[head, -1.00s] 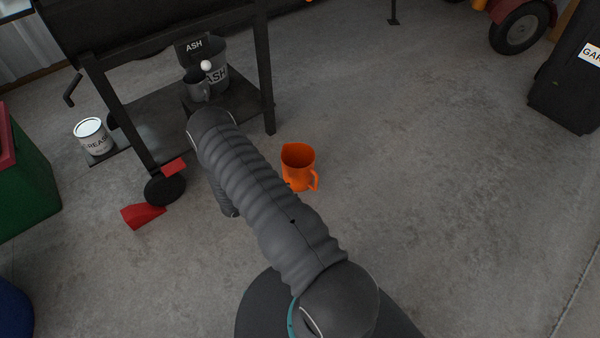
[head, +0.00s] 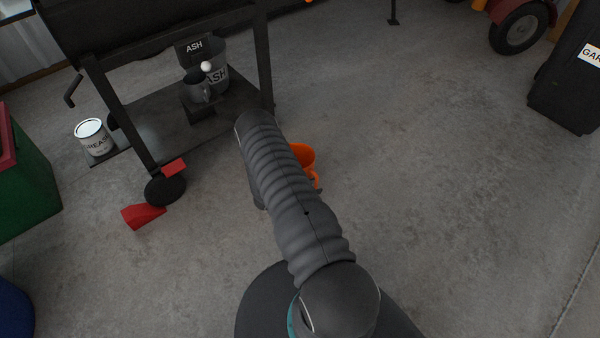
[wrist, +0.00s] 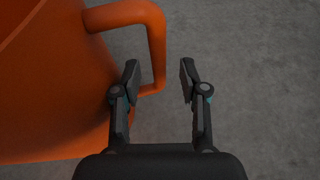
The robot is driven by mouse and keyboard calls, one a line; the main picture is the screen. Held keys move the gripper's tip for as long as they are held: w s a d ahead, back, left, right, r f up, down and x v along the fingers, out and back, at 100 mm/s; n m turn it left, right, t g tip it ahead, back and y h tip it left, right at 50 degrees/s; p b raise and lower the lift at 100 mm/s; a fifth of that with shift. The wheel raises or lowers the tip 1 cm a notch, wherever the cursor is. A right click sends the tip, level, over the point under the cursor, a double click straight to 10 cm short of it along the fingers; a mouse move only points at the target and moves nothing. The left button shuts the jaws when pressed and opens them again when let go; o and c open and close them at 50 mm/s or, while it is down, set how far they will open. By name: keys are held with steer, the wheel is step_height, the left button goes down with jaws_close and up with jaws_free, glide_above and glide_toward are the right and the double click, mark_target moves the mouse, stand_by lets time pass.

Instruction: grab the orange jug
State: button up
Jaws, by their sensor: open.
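The orange jug (head: 305,154) stands on the concrete floor in the head view, partly hidden behind my arm. In the wrist view the jug (wrist: 50,90) fills the left side, with its looped handle (wrist: 156,45) reaching toward the middle. My gripper (wrist: 159,74) is open, its two fingers apart. The lower part of the handle shows between the fingers in the picture, and the left finger overlaps the jug's side. I cannot tell the depth between fingers and handle, or whether they touch. In the head view my arm hides most of the gripper.
A grease can (head: 92,138) and red wheel chock (head: 143,216) are left. Floor on the right is clear up to a dark bin (head: 565,90).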

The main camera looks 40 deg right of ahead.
steer(key=shift+x, duration=0.85)
jaws_close()
steer(key=shift+w+r, duration=0.1)
steer(key=shift+r, duration=0.05)
